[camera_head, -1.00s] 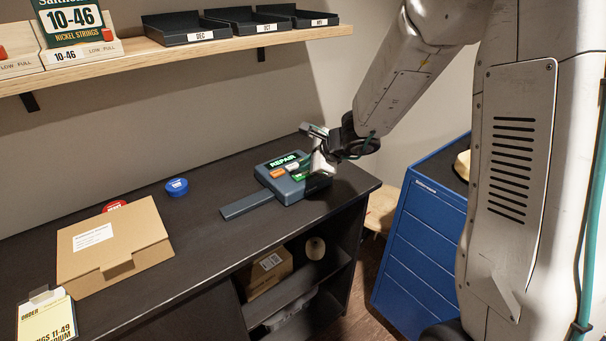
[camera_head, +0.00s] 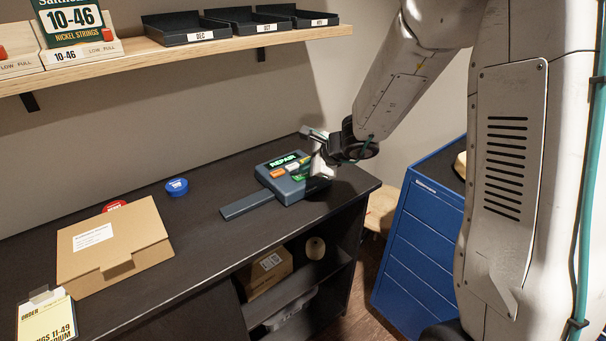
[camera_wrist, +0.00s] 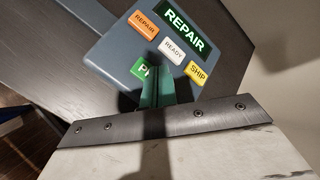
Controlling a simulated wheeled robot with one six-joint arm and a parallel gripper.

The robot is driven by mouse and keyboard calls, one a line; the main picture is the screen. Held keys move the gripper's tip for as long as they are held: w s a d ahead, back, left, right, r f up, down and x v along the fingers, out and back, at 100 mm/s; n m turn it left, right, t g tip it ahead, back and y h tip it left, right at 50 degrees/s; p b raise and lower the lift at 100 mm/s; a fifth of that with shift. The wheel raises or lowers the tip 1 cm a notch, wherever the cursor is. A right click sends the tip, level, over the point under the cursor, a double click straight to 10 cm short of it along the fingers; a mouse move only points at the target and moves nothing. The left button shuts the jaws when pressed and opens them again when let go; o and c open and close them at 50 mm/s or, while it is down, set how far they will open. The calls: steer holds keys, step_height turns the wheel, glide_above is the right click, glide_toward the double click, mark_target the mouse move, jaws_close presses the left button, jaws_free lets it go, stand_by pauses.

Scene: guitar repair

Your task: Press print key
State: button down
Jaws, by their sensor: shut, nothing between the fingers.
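The label device (camera_head: 289,178) is a blue-grey box on the dark bench, with a lit green REPAIR display (camera_wrist: 186,31). In the wrist view its keys are the orange REPAIR key (camera_wrist: 145,22), the white READY key (camera_wrist: 173,50), the yellow SHIP key (camera_wrist: 198,71) and the green print key (camera_wrist: 140,70), with only "PR" legible. My gripper (camera_wrist: 157,82) is shut and empty, its fingertips over the right part of the green key and hiding it. I cannot tell whether they touch it. My gripper also shows above the device in the head view (camera_head: 318,176).
A flat dark strip (camera_head: 247,204) extends from the device's front left. A cardboard box (camera_head: 115,249), a blue round tin (camera_head: 177,187) and a red one (camera_head: 114,205) are further left. A blue drawer cabinet (camera_head: 420,240) stands right of the bench. A shelf (camera_head: 190,50) hangs above.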

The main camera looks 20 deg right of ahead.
mark_target(306, 176)
stand_by(0.6)
steer(key=shift+r, duration=0.75)
steer(key=shift+r, duration=2.5)
